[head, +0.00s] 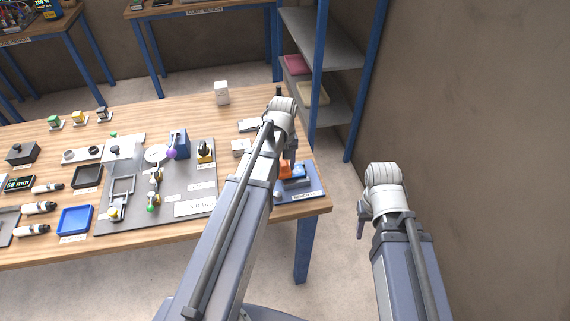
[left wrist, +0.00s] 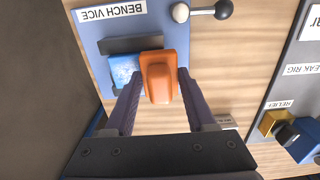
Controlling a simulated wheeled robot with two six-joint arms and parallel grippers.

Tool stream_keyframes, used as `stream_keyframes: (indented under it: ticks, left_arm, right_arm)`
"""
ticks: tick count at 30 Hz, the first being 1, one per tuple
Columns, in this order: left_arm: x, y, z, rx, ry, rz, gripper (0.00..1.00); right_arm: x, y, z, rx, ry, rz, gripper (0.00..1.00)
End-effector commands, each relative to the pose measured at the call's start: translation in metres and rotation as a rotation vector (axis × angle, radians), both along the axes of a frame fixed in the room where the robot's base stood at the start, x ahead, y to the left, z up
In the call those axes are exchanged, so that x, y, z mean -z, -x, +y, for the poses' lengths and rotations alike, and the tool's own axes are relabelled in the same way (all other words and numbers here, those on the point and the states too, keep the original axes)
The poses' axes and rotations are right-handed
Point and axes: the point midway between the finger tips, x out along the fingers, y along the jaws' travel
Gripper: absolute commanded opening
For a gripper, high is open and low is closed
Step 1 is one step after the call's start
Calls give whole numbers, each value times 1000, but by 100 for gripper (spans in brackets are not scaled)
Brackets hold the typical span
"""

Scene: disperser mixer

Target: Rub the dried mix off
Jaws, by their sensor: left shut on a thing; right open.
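My left gripper (head: 290,165) is over the bench vice at the table's right end. In the left wrist view its two fingers (left wrist: 160,100) are shut on an orange block (left wrist: 160,78). The orange block also shows in the head view (head: 285,169). A blue piece with pale speckled patches (left wrist: 123,69) sits beside the orange block, partly behind a finger, against a dark grey vice jaw (left wrist: 118,45). I cannot tell whether the block touches the blue piece. My right gripper (head: 362,225) hangs open off the table's right side.
The vice's blue-grey base (left wrist: 88,25) carries a "BENCH VICE" label; a handle with a dark knob (left wrist: 223,9) is nearby. A grey rig plate (head: 185,185) with fittings lies left of the vice. A blue tray (head: 76,220) is further left. A shelf (head: 320,50) stands behind.

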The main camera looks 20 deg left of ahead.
Motion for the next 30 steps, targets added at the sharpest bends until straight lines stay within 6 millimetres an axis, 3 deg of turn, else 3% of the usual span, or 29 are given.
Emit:
stream_keyframes:
  ticks: [30]
  left_arm:
    - [2, -32, -47, 5, 7, -5, 11]
  right_arm:
    - [2, 0, 0, 0, 0, 0, 50]
